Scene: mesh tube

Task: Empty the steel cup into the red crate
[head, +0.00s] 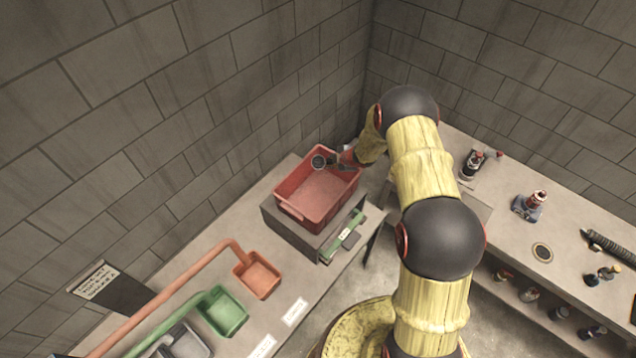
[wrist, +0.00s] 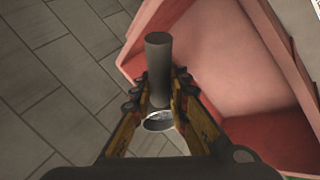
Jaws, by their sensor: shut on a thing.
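The steel cup (head: 319,162) shows in the head view as a small dark round end with a paler rim, at the back edge of the red crate (head: 315,192). My gripper (head: 335,161) is shut on it. In the wrist view the cup is a dark grey cylinder (wrist: 158,65) between my fingertips (wrist: 160,88), with a pale ring below it. The crate (wrist: 222,65) fills the right of that view, and the cup appears beside its near wall. The visible crate floor looks bare. The cup's contents and exact tilt cannot be told.
The crate stands on a grey block (head: 290,232) on a bench by the wall. Orange (head: 258,277) and green (head: 222,312) scoop-like trays lie front left. A right-hand bench (head: 500,225) holds several small bottles and fittings. A green-handled item (head: 343,240) sits beside the block.

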